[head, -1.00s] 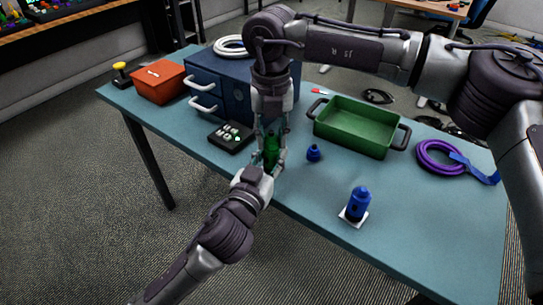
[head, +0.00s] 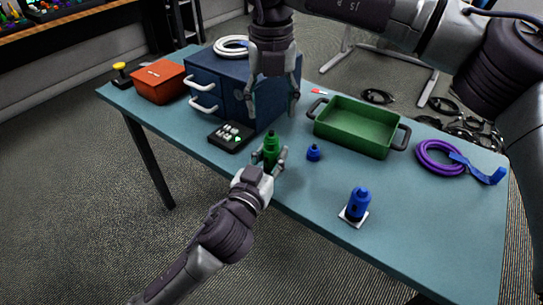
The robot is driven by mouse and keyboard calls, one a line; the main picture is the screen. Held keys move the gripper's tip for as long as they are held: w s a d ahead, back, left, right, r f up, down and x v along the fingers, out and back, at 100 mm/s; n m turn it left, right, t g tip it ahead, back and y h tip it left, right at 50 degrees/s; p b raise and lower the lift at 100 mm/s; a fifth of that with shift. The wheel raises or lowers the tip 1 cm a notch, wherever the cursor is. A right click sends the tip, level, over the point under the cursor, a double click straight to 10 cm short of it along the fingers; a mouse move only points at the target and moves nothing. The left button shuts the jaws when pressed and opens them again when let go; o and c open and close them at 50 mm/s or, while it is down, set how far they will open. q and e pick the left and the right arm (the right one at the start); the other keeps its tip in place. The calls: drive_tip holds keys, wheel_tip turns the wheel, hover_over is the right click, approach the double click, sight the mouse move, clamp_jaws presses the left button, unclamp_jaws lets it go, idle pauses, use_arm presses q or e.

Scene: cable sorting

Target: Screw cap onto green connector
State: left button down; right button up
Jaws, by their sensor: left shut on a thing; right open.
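The green connector (head: 271,146) stands upright between the fingers of my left gripper (head: 269,158), which is shut on it near the table's front edge. Its upper part is narrower and also green; at this size I cannot tell whether that is a cap seated on it. My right gripper (head: 272,112) is open and empty, pointing down above the connector and apart from it. A small blue cap-like piece (head: 313,153) stands on the table to the right. A blue connector (head: 357,203) stands upright on a white base (head: 347,219) farther right.
A green tray (head: 345,141) with dark handles is at the back right, beside a purple cable coil (head: 436,167). A blue drawer cabinet (head: 212,84), a red box (head: 158,90) and a black block with pale pieces (head: 221,140) are to the left. The front right tabletop is mostly clear.

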drive_tip(key=shift+r, duration=2.2)
use_arm(q)
drive_tip(key=c, duration=0.7)
unclamp_jaws()
drive_tip(key=v, duration=1.2)
